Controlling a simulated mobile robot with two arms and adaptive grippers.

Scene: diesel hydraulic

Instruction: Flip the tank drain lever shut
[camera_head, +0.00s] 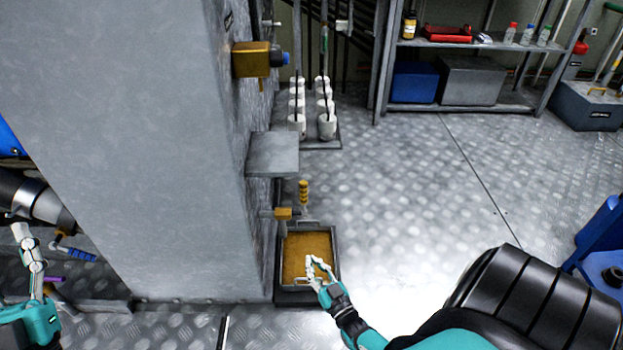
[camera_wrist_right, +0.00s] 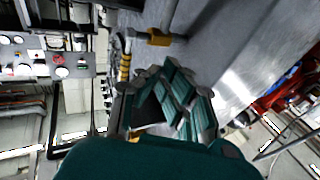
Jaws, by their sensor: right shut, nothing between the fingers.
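The tank drain valve (camera_head: 284,213) is a small brass body low on the side of the grey tank (camera_head: 150,130). Its lever (camera_head: 303,192) has a ribbed yellow grip and stands upright. In the wrist view the yellow lever (camera_wrist_right: 125,68) and brass valve (camera_wrist_right: 158,38) appear just beyond the fingers. My right gripper (camera_head: 316,265) is shut and empty above the drip tray, below and slightly right of the lever, apart from it. Its fingers also show in the wrist view (camera_wrist_right: 172,88). My left gripper (camera_head: 22,234) is at the far left, away from the valve; its jaw state is unclear.
A drip tray (camera_head: 278,283) with a yellow-brown inside lies under the valve. A grey ledge (camera_head: 272,154) juts from the tank above the lever. A brass fitting with a blue end (camera_head: 252,60) sits higher. White cylinders (camera_head: 326,125) stand behind. The floor (camera_head: 420,190) to the right is clear.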

